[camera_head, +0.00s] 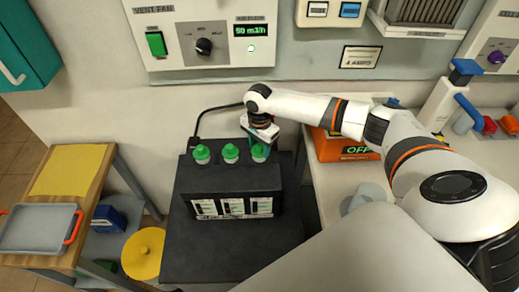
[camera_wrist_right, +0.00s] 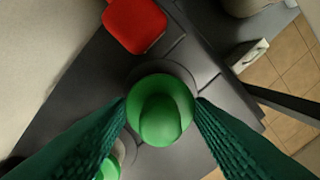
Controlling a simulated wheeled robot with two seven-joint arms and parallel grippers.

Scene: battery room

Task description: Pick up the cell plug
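The battery (camera_head: 230,182) is a black block with three green cell plugs in a row on top: left (camera_head: 202,154), middle (camera_head: 230,153) and right (camera_head: 260,152). My right gripper (camera_head: 262,141) points down at the right-hand plug. In the right wrist view, a round green plug with a raised grip (camera_wrist_right: 160,112) sits between the tips of my two green ridged fingers. The fingers are apart, one on each side of the plug. Whether they touch its rim is hard to tell. Part of another green plug (camera_wrist_right: 109,169) shows beside the left finger. My left gripper is not in view.
A red block (camera_wrist_right: 135,24) lies close by in the right wrist view. A black cable (camera_head: 207,110) runs behind the battery. A wooden cart with a grey tray (camera_head: 38,230) stands left. An orange unit (camera_head: 340,146) sits on the right bench. A control panel (camera_head: 200,35) hangs above.

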